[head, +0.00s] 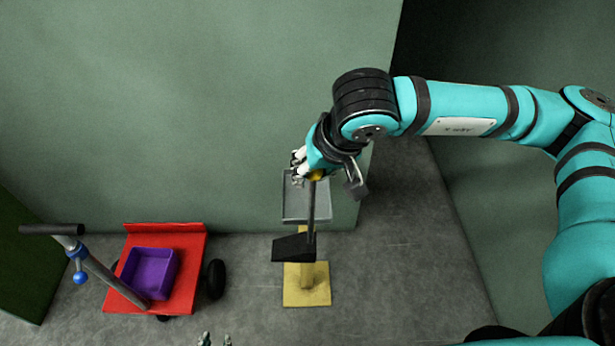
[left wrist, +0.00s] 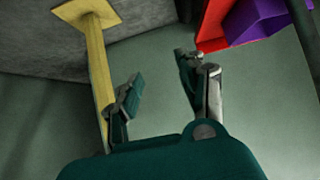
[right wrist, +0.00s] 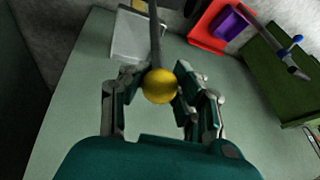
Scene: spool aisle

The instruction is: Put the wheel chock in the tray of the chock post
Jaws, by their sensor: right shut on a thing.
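The wheel chock is a black wedge (head: 293,247) on a long grey rod with a yellow ball at its top. My right gripper (head: 307,170) is shut on the chock at the yellow ball (right wrist: 159,86); the chock hangs upright below it. The chock post is yellow, with a square foot (head: 306,290) on the floor and a shallow grey tray (head: 290,205) on top. In the head view the rod crosses the tray and the wedge overlaps the post. The wedge does not show in the right wrist view. My left gripper (left wrist: 155,95) is open and empty; its tips (head: 214,340) show at the bottom edge.
A red hand cart (head: 188,265) with a purple bin (head: 150,272) and a black handle bar stands left of the post. A green wall (head: 200,110) rises close behind the post. A dark green block (head: 30,265) is at the far left. Floor right of the post is clear.

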